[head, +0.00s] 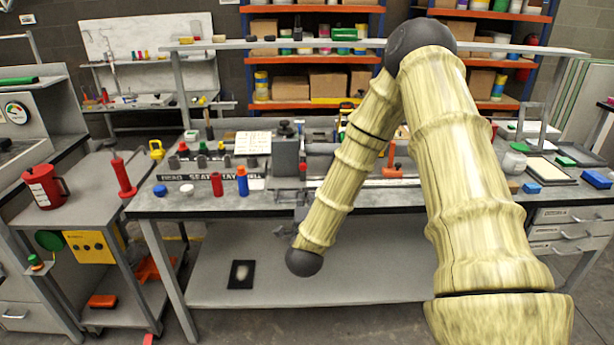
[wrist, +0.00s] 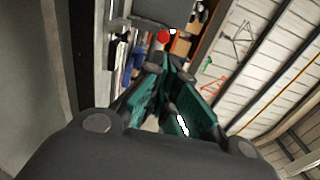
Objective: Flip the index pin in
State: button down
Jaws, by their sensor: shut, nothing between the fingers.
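A small round red knob (wrist: 163,37), which may be the index pin, shows at the top of the wrist view, on or beside a dark grey block (wrist: 160,10). A small red spot (head: 303,169) beside the grey fixture (head: 285,152) on the bench in the head view may be the same knob. My gripper (wrist: 170,62) has its teal-lined fingers together and empty, with the tips just below the knob in the wrist picture. I cannot tell whether they touch it. In the head view my arm reaches down at the bench front, and the fingers are not clear there.
The bench (head: 400,203) carries several bottles, a blue bottle (head: 242,181), a red bottle (head: 217,184) and a white card (head: 252,143). A lower shelf (head: 380,275) is mostly clear. Shelving stands behind.

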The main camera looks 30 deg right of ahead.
dwell(0.3)
jog(key=p, duration=0.5)
send_near(303, 166)
jog(key=w+d, duration=0.2)
jog(key=d, duration=0.1)
jog(key=w+d, duration=0.1)
jog(key=shift+w+d+f, duration=0.15)
jog(key=shift+w+f, duration=0.2)
jog(key=shift+w, duration=0.05)
jog(key=shift+x, duration=0.75)
jog(key=shift+f, duration=0.1)
jog(key=shift+w+d+f+b, duration=0.15)
jog(key=shift+w+d+b, duration=0.2)
jog(key=shift+w+b, duration=0.45)
jog(key=shift+d+b, duration=0.15)
jog(key=shift+b, duration=0.2)
jog(key=shift+r, duration=0.3)
